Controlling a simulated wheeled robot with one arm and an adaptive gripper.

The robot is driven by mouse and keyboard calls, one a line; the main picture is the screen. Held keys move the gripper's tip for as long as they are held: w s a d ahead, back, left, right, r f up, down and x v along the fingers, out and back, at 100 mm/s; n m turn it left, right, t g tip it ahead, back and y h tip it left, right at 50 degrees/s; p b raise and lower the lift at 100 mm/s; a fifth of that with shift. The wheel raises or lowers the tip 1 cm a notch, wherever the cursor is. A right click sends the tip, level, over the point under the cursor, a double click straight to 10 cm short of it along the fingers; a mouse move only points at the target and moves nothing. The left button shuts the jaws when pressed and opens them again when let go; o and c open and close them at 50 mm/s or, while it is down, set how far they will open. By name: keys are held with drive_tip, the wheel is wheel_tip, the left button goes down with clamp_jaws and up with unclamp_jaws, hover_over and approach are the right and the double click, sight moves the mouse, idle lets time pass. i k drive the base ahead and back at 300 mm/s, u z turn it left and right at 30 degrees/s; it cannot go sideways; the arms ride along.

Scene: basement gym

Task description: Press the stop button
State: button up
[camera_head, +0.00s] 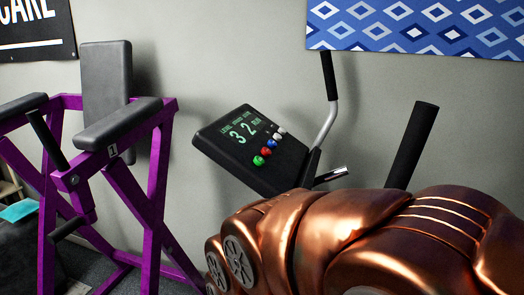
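A black console (255,148) on an exercise machine faces me at a tilt, with a lit green display (243,130) reading "32" and smaller text. Below the display is a diagonal row of coloured buttons: a green button (258,160), a red button (265,152), a blue button (272,142), and pale ones at the upper right. No label on the buttons is readable, so I cannot tell from text which is stop. My copper-coloured arm fills the lower right, in front of the machine's lower part. My gripper is not clearly visible.
Upright handlebars with black grips (412,145) and (328,75) rise right of the console. A short metal bar (329,176) sticks out beside it. A purple frame with black pads (106,80) stands at left.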

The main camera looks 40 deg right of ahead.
sight(265, 152)
drive_tip(key=z, duration=0.95)
drive_tip(key=k, duration=0.8)
drive_tip(key=u, duration=1)
drive_tip(key=i, duration=0.5)
drive_tip(key=z, duration=0.05)
